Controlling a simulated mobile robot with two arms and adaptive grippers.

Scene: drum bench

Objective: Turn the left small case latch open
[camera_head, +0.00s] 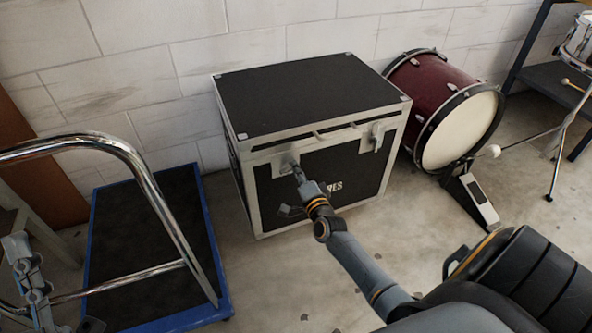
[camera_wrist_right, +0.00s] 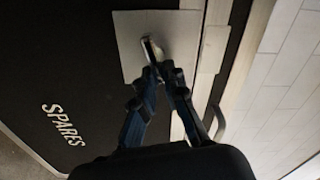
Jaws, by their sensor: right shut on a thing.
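The black case (camera_head: 310,95) with silver edges stands on the floor against the wall, its lid down. Its left small latch (camera_head: 286,163) sits on a metal plate at the front, below the lid edge. My right gripper (camera_head: 298,174) reaches it from the front and is shut on the latch's small metal knob. In the right wrist view the fingertips (camera_wrist_right: 162,74) close around the knob (camera_wrist_right: 151,49), in front of the square plate (camera_wrist_right: 180,25). The fingers partly hide the latch. My left gripper (camera_head: 28,270) seems to show at the left edge; its jaws are unclear.
The right latch (camera_head: 378,135) is on the same case front, beside a handle bar. A blue-edged trolley (camera_head: 205,235) with a chrome rail (camera_head: 150,185) stands to the left. A red bass drum (camera_head: 430,85) with a pedal (camera_head: 478,200) stands to the right.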

